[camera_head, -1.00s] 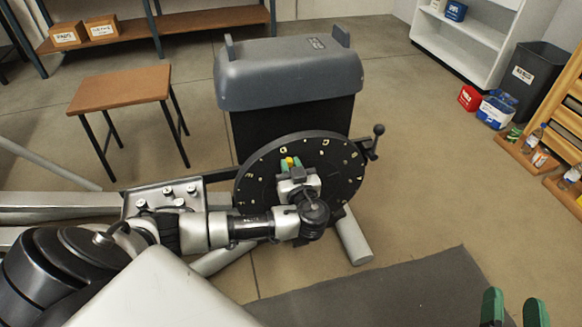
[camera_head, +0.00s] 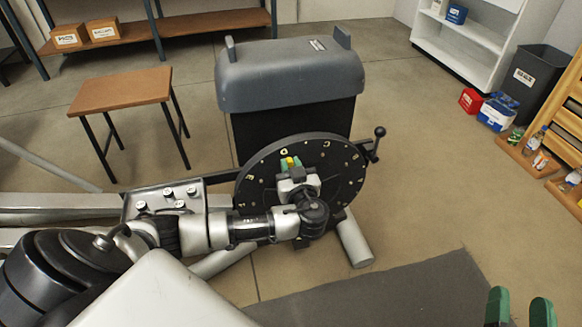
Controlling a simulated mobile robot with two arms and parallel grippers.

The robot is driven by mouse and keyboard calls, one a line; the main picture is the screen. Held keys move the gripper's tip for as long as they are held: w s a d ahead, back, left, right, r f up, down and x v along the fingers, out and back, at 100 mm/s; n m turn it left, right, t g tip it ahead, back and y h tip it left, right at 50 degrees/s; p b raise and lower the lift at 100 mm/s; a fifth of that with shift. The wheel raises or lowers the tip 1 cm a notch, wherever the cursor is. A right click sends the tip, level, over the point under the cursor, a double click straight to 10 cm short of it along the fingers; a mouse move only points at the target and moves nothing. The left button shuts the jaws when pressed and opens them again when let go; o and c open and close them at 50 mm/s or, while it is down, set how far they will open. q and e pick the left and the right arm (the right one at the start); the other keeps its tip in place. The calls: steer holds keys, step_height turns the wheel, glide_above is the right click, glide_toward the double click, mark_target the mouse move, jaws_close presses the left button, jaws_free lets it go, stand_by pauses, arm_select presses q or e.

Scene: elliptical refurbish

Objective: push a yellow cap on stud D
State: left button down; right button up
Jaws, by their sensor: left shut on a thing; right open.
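A yellow cap (camera_head: 290,161) shows between the green fingertips of my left gripper (camera_head: 291,165), which is shut on it. The gripper is in front of the upper part of a black round disc (camera_head: 258,181) with pale letters around its rim. A letter that looks like D (camera_head: 284,152) is just above the cap. The stud there is hidden, so I cannot tell whether the cap touches it. My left wrist hides the disc's middle. My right gripper (camera_head: 520,310) is open and empty at the bottom right, its green fingers apart.
A grey-topped housing (camera_head: 290,80) stands behind the disc, with a black handle (camera_head: 378,140) at the disc's right. A metal plate with several pale studs (camera_head: 168,194) is at the left. A brown stool (camera_head: 122,88) stands further left.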

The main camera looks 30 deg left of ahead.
arm_select(q)
steer(key=shift+a, duration=0.1)
arm_select(e)
steer(key=shift+r, duration=0.2)
arm_select(q)
steer(key=c, duration=0.9)
jaws_free()
steer(key=shift+w, duration=0.1)
steer(key=shift+c, duration=0.2)
steer(key=shift+d, duration=0.2)
steer(key=p+v, duration=0.1)
steer(key=v, duration=0.9)
steer(key=shift+s+p, duration=0.35)
arm_select(e)
steer(key=f+g, duration=0.1)
steer(key=f+g+h, duration=0.1)
steer(key=f, duration=0.1)
steer(key=d+f+g, duration=0.1)
steer(key=f+g, duration=0.1)
steer(key=shift+s+f, duration=0.1)
steer(key=shift+s, duration=0.1)
arm_select(q)
steer(key=shift+d, duration=0.1)
